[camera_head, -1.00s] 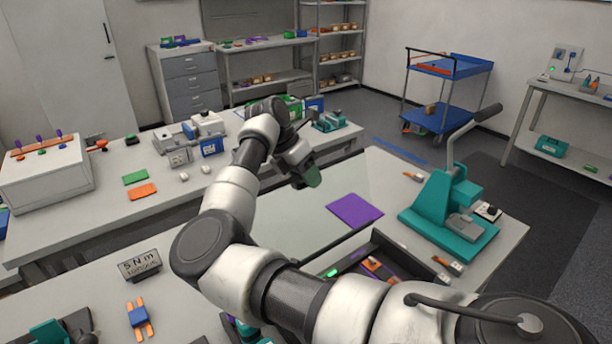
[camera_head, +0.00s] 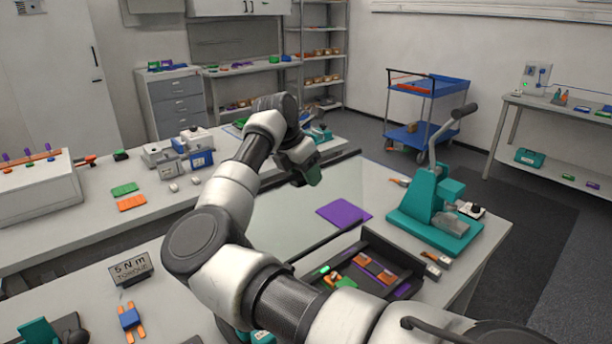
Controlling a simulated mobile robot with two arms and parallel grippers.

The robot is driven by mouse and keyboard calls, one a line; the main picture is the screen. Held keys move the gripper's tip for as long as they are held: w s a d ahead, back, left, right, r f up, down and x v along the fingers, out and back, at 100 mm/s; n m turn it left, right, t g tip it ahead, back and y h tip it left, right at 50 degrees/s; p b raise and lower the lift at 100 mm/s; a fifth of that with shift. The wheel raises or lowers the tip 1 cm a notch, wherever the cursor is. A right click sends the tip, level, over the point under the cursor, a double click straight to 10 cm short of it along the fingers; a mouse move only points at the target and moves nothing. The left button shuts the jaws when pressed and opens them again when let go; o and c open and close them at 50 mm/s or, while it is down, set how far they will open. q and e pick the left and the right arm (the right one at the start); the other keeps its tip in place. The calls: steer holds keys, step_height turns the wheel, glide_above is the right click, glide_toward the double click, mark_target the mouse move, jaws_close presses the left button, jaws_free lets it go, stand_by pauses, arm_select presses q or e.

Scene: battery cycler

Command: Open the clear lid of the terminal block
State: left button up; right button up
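I cannot pick out a terminal block with a clear lid for certain in the head view. A white box (camera_head: 38,190) with a row of purple-topped and orange parts on it stands at the left end of the back bench. A black tray (camera_head: 408,262) with orange, green and purple parts lies on the front bench, partly hidden by my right arm. My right gripper (camera_head: 310,175) is dark and small in the picture, in front of the back bench and touching nothing that I can see. Its fingers are not clear. My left gripper is out of view.
A teal lever press (camera_head: 430,215) stands right of the tray. A purple mat (camera_head: 343,213) lies on the bench near it. A blue trolley (camera_head: 421,136) stands behind.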

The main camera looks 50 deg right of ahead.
steer(key=shift+o, duration=1.2)
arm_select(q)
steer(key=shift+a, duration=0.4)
arm_select(e)
steer(key=shift+o, duration=0.2)
arm_select(q)
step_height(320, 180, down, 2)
steer(key=shift+b, duration=1)
arm_select(e)
steer(key=v, duration=1)
steer(key=shift+a+r, duration=0.2)
steer(key=shift+r, duration=0.15)
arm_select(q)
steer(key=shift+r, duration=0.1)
arm_select(e)
steer(key=shift+w+r, duration=0.1)
steer(key=shift+w, duration=0.05)
